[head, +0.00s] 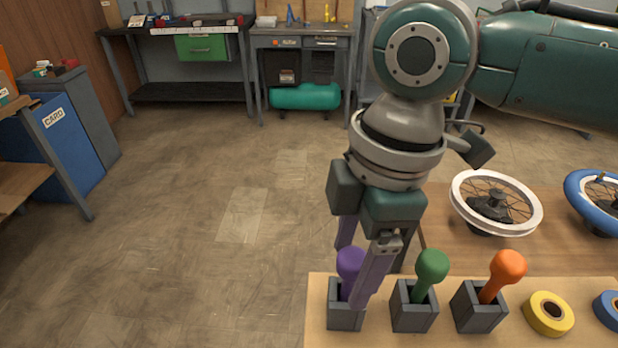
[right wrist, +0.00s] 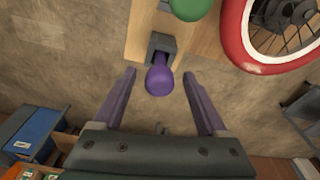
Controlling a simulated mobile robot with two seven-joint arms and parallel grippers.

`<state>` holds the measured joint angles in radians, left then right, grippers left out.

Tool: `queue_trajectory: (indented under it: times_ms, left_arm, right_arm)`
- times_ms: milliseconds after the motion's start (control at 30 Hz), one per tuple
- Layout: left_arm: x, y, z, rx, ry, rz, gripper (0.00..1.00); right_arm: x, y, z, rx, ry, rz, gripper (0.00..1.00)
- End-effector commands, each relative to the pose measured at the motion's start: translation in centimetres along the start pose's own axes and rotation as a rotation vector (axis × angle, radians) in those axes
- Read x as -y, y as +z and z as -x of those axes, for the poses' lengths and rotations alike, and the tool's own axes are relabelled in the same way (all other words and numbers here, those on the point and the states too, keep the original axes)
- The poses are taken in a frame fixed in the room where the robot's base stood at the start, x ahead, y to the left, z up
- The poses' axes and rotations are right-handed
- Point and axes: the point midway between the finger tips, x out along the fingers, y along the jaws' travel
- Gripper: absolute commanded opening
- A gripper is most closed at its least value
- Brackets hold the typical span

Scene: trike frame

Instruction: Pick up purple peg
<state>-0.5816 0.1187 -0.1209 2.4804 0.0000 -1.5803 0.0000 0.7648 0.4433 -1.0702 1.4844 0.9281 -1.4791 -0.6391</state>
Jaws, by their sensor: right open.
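The purple peg (head: 350,263) stands in a grey square holder (head: 345,316) at the left end of the light wooden board. Its round head is up, and one finger of my right gripper partly covers it in the head view. My right gripper (head: 352,275) points down over the peg with its purple fingers apart. In the right wrist view the purple peg (right wrist: 159,80) shows between and just beyond the fingertips of the open gripper (right wrist: 158,75). I cannot tell whether a finger touches it. My left gripper is not in view.
A green peg (head: 432,268) and an orange peg (head: 507,268) stand in similar holders close to the right. A yellow tape roll (head: 548,313) lies beyond them. A white-rimmed wheel (head: 496,203) and a blue wheel (head: 598,200) lie behind. Open floor is to the left.

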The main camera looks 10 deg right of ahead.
Motion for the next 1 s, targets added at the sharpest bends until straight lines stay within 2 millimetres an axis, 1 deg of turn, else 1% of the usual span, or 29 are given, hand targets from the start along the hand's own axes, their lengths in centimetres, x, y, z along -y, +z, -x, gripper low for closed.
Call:
queue_trajectory:
  times_ms: [100,767,1000]
  left_arm:
    - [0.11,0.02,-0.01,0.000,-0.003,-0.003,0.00]
    - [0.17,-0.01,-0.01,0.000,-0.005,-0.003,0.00]
    - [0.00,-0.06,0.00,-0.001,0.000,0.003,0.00]
  right_arm:
    - [0.01,-0.02,0.02,0.000,0.000,0.000,0.75]
    - [0.00,-0.02,0.07,0.000,0.000,0.000,0.01]
    - [-0.01,-0.03,0.08,-0.001,0.001,0.000,0.00]
